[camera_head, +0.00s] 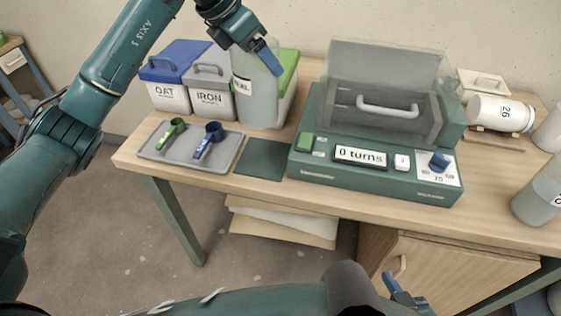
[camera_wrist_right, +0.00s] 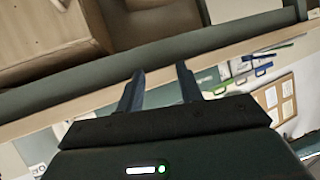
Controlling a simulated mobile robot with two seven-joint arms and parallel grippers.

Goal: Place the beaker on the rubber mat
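A tall clear beaker (camera_head: 257,98) with grey-green content is upright in front of a tub with a green lid. The dark green rubber mat (camera_head: 262,158) lies bare on the table, nearer to me than the beaker. My left gripper (camera_head: 264,52) is at the beaker's upper part, with a blue finger across it. The other finger is hidden, so I cannot tell whether it grips. My right gripper (camera_head: 405,298) is low in front of the table. In the right wrist view, its fingers (camera_wrist_right: 160,85) are apart with nothing between them.
A grey tray (camera_head: 228,160) with a green and a blue scoop lies left of the mat. A machine (camera_head: 380,170) reading "0 turns" stands right of it. The OAT tub (camera_head: 172,96) and IRON tub (camera_head: 212,104) stand behind. Another vessel (camera_head: 538,200) is at the right edge.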

